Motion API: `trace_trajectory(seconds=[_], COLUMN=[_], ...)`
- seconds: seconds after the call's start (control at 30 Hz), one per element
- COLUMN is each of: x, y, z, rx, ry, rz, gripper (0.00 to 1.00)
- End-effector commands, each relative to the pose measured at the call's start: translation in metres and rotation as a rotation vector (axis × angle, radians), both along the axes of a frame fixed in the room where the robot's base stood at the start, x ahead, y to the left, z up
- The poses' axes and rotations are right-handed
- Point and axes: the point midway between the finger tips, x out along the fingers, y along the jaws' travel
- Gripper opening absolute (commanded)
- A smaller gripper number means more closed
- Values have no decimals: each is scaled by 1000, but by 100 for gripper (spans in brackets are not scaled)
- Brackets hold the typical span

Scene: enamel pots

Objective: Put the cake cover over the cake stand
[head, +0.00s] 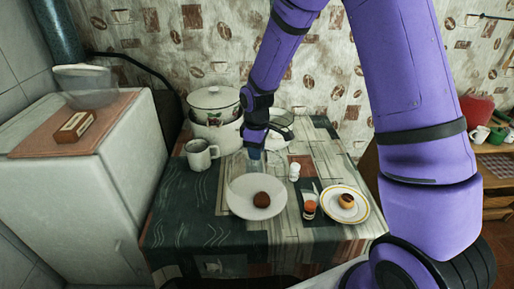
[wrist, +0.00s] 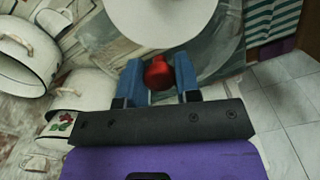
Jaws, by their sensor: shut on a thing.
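My gripper (head: 254,152) points down behind a round white plate-like stand (head: 240,203) with a brown cake (head: 262,200) on it. In the wrist view my gripper (wrist: 157,68) has its two blue fingers shut on the red knob of the cake cover (wrist: 158,74). The cover's clear dome shows only faintly around the knob, and I cannot make it out in the head view. A white disc, likely the stand's top (wrist: 160,22), shows beyond the fingers, cut off by the top edge. Whether the dome touches it cannot be told.
A grey mug (head: 198,155) and a lidded enamel pot (head: 213,110) stand behind left. A salt shaker (head: 294,172), a small glass (head: 309,207) and a gold-rimmed plate with a pastry (head: 359,214) stand to the right. The table's front left is clear.

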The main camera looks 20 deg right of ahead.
Motion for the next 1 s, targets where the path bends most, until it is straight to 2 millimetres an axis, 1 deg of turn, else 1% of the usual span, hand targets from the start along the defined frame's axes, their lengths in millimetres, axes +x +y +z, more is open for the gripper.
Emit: trace_trajectory(seconds=[0.7, 1.0], x=[0, 0], y=[0, 0], z=[-60, -74], rx=[0, 0], ry=[1, 0], rz=[1, 1], gripper=[0, 0])
